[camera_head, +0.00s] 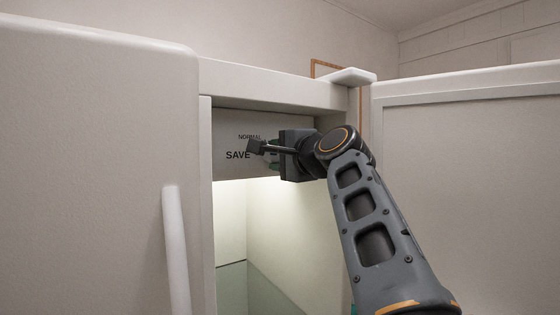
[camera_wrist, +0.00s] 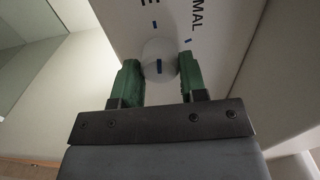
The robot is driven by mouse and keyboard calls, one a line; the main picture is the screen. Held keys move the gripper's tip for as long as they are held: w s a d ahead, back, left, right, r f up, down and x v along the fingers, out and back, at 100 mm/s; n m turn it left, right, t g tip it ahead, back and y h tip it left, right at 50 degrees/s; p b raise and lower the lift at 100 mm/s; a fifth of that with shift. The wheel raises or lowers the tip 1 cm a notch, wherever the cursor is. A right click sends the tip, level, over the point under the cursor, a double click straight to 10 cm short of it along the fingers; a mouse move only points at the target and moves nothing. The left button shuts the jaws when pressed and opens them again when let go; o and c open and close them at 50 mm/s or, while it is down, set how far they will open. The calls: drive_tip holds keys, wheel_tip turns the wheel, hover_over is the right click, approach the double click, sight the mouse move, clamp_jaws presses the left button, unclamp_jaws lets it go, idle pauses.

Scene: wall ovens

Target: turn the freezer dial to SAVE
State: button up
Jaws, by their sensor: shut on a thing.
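The freezer dial (camera_wrist: 158,53) is a round white knob with a short blue mark, seen in the wrist view. My gripper (camera_wrist: 159,69) has its two green fingers on either side of the dial and is shut on it. The blue mark runs nearly upright in that view, roughly in line with the tick below the "E" of the SAVE label. Another tick sits by the "MAL" of NORMAL, to the right. In the head view the SAVE label (camera_head: 238,155) shows on the panel, and my gripper (camera_head: 272,152) hides the dial.
The lit freezer compartment (camera_head: 285,230) lies open below the panel. A large pale door (camera_head: 90,150) with a white handle (camera_head: 175,250) stands at the left. Another pale panel (camera_head: 470,170) stands at the right, behind my arm.

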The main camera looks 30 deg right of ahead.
drive_tip(key=shift+n, duration=0.7)
drive_tip(key=shift+b, duration=0.3)
drive_tip(key=o, duration=0.9)
drive_tip(key=shift+o, duration=0.2)
drive_tip(key=s+d+b, duration=0.1)
drive_tip(key=s+b, duration=0.2)
drive_tip(key=s, duration=1)
drive_tip(key=shift+s+d+r, duration=0.2)
drive_tip(key=shift+s+d, duration=0.1)
drive_tip(key=shift+s, duration=0.1)
